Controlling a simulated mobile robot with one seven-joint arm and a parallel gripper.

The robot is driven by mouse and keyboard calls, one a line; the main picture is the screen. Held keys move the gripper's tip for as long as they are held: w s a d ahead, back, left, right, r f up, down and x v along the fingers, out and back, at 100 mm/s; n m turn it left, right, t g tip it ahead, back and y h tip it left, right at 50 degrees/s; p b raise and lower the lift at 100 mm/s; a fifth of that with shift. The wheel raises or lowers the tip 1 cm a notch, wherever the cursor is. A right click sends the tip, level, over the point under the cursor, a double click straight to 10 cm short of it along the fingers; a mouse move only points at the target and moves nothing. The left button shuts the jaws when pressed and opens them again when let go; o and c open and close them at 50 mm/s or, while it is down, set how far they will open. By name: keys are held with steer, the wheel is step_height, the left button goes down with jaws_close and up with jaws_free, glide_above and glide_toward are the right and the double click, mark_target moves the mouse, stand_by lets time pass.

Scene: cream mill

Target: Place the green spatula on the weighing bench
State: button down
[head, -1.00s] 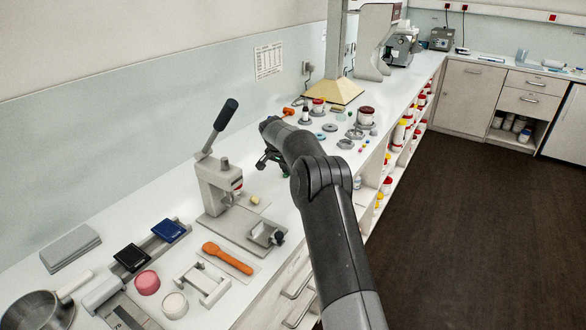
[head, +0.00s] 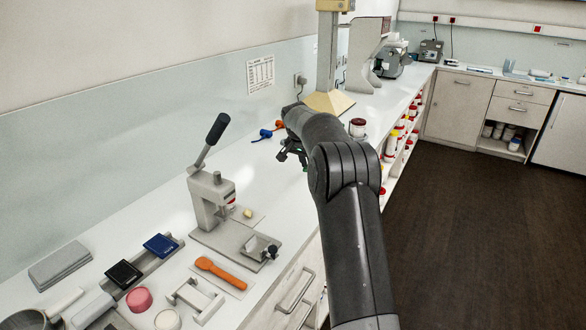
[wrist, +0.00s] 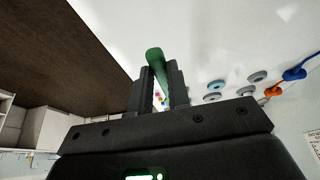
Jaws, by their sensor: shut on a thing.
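The green spatula (wrist: 155,62) is held upright between the two dark fingers of my gripper (wrist: 160,88) in the wrist view. In the head view my gripper (head: 291,154) is over the long white bench (head: 150,210), to the right of the lever press, and only a speck of green shows there. Which stretch of bench is the weighing bench, I cannot tell.
A grey lever press (head: 210,205) stands on the bench. An orange spoon (head: 222,272) lies before it. Blue (head: 265,134) and orange (head: 280,125) items lie beyond my gripper. Grey rings (wrist: 213,97) show in the wrist view. A far bench (head: 490,72) runs along the back wall.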

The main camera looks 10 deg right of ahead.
steer(key=shift+s+d+r, duration=0.25)
steer(key=shift+d, duration=0.15)
steer(key=s+a+f+n+y, duration=0.1)
steer(key=s+a+f+n, duration=0.1)
steer(key=s+a+n, duration=0.1)
steer(key=s+a+f+n+y, duration=0.1)
steer(key=s+a+f+n, duration=0.1)
steer(key=a, duration=0.3)
steer(key=s+a+f+n+t+y, duration=0.1)
steer(key=s+a+f+n, duration=0.1)
steer(key=s+a+n, duration=0.1)
steer(key=shift+s+a+f+n, duration=0.2)
steer(key=shift+s+a+n, duration=0.1)
steer(key=shift+s+a, duration=0.5)
steer(key=w+d+r+m+h, duration=0.1)
steer(key=w+d+r+m, duration=0.15)
steer(key=d, duration=0.45)
steer(key=w+d+r+m+h, duration=0.1)
steer(key=w+d+r+m, duration=0.1)
steer(key=d+r, duration=0.35)
glide_above(287, 193)
steer(key=s, duration=0.2)
steer(key=f, duration=0.8)
steer(key=shift+w+a, duration=0.25)
steer(key=shift+f, duration=1.95)
steer(key=shift+f, duration=0.15)
